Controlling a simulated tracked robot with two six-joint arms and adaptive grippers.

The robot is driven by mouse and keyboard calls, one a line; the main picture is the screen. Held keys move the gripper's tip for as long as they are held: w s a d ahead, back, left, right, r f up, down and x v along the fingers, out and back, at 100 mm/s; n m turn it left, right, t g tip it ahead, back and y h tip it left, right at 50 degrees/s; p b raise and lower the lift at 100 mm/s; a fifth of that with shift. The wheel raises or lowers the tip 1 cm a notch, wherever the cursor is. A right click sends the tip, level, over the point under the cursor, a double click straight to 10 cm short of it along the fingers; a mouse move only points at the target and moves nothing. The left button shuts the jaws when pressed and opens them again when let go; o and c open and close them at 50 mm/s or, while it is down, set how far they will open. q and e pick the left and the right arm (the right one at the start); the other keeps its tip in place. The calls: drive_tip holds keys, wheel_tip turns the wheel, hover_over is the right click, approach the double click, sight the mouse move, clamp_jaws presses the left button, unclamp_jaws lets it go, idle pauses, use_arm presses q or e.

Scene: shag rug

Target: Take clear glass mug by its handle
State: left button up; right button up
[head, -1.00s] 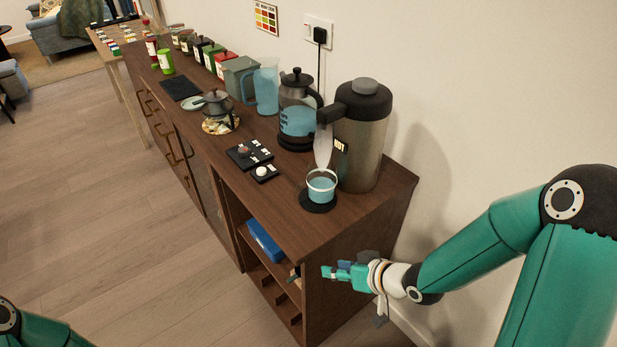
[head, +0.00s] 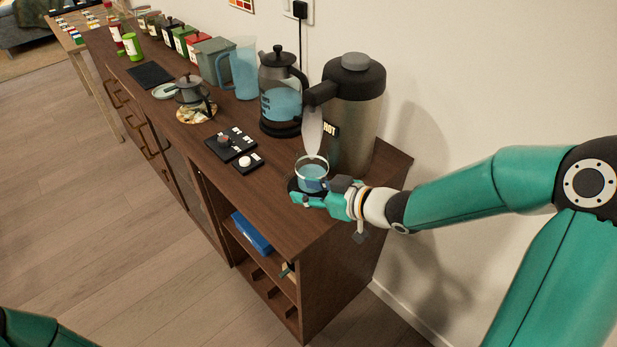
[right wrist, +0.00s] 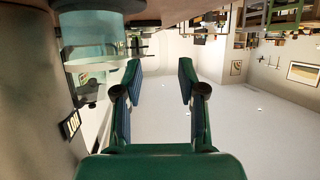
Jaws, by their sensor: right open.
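The clear glass mug (head: 312,173), with bluish contents, stands upright on a round black coaster (head: 292,186) near the sideboard's front end, beside the tall urn. I cannot make out its handle in the head view. My right gripper (head: 302,198) is just on the near side of the mug, its fingers overlapping the coaster in the picture. In the right wrist view the right gripper (right wrist: 158,80) is open with nothing between its fingers, and the mug (right wrist: 98,42) shows large at the upper left, outside the fingers. My left gripper is out of view.
The urn (head: 354,120) stands close behind the mug. The wall is close on the right.

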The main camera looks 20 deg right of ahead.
sight(286, 193)
drive_tip(key=shift+a+r+x, duration=0.15)
drive_tip(key=shift+x, duration=1.45)
drive_tip(key=shift+a+r+x, duration=0.1)
drive_tip(key=shift+r+x, duration=0.05)
drive_tip(key=shift+x, duration=1.5)
clamp_jaws()
drive_tip(key=shift+r, duration=0.1)
